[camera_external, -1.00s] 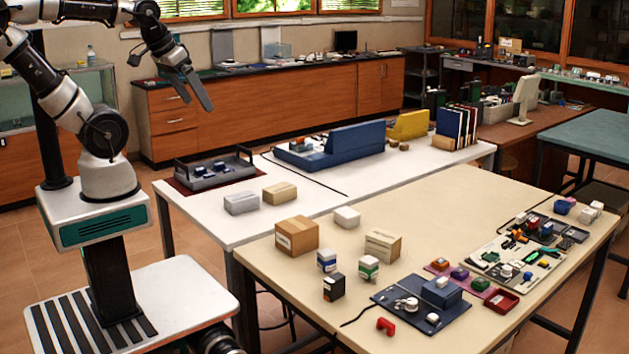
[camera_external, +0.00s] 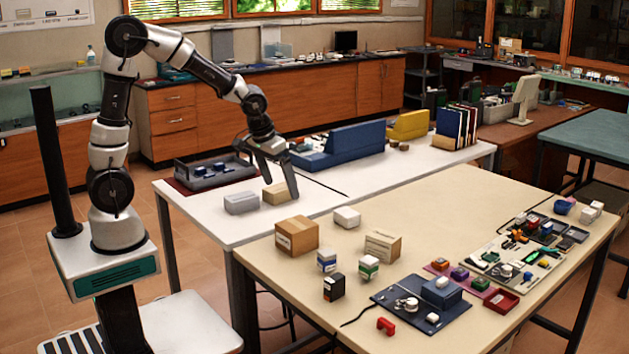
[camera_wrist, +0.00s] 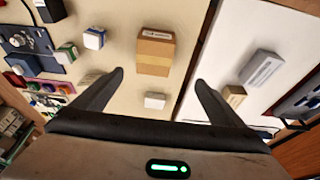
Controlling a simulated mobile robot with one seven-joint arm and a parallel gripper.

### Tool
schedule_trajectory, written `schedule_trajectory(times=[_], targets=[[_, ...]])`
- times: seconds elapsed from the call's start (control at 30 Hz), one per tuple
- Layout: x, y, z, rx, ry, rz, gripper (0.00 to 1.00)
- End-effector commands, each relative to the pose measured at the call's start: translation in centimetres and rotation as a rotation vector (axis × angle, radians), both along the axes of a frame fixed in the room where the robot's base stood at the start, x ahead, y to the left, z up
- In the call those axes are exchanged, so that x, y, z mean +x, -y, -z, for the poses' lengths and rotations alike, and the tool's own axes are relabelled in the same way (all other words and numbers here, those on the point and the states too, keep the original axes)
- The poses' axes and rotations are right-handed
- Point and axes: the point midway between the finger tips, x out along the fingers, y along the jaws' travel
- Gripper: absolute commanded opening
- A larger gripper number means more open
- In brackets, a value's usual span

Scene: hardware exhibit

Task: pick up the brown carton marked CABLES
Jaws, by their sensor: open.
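A brown carton (camera_external: 297,236) with a pale label stands at the near left of the beige table; I cannot read the label. It also shows in the wrist view (camera_wrist: 155,52), upper middle, beyond and between my fingertips. A paler tan carton (camera_external: 382,246), also labelled, stands to its right. My gripper (camera_external: 268,176) is open and empty, pointing down above the white table by the small tan box (camera_external: 279,193). It is behind the brown carton and apart from it.
A grey box (camera_external: 241,203) lies beside the small tan box on the white table (camera_external: 205,228). A white box (camera_external: 347,217) and small bottle-like items (camera_external: 368,267) stand near the brown carton. The beige table's (camera_external: 470,205) far middle is clear.

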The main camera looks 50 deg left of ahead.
Motion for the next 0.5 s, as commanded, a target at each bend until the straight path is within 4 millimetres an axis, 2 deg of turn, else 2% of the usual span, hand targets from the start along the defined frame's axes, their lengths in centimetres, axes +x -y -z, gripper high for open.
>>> schedule_trajectory(times=[0.03, 0.27, 0.5], targets=[[0.4, 0.4, 1.3, -0.001, -0.007, 0.002, 0.92], [1.3, 0.8, 4.2, -0.004, -0.014, 0.000, 0.92], [2.9, 0.8, 9.4, -0.002, -0.014, 0.002, 0.92]])
